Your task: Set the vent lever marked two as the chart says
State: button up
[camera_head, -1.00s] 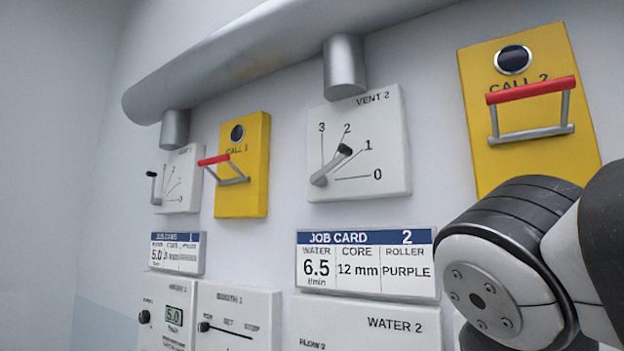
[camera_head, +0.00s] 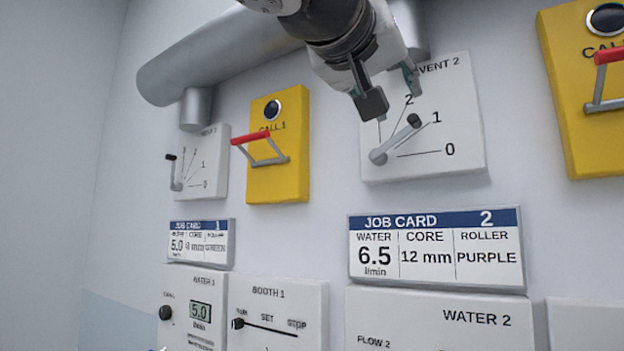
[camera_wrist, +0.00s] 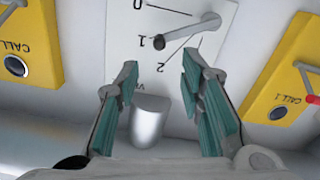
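The Vent 2 plate (camera_head: 470,95) is white, with lines marked 0 to 3; the 3 is hidden behind my gripper in the head view. Its grey lever (camera_head: 395,140) has a dark knob and points up and right, between 1 and 2 in the head view. In the wrist view, which is upside down, the lever (camera_wrist: 188,31) has its knob beside the 1. My gripper (camera_head: 393,95) is open and empty, in front of the plate's upper part, above the knob and apart from it. Its teal-padded fingers (camera_wrist: 158,75) are spread in the wrist view. I see no chart.
Job Card 2 (camera_head: 436,275) below reads water 6.5 l/min, core 12 mm, roller purple. Yellow call panels with protruding red handles flank the plate: Call 1 (camera_head: 293,110) and another (camera_head: 560,80). A grey duct (camera_head: 215,65) runs above. The Vent 1 plate (camera_head: 215,150) is further left.

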aim_at(412, 118)
jog(key=p+x, duration=0.1)
jog(key=x, duration=0.8)
jog(key=shift+w+d, duration=0.15)
grip_shut()
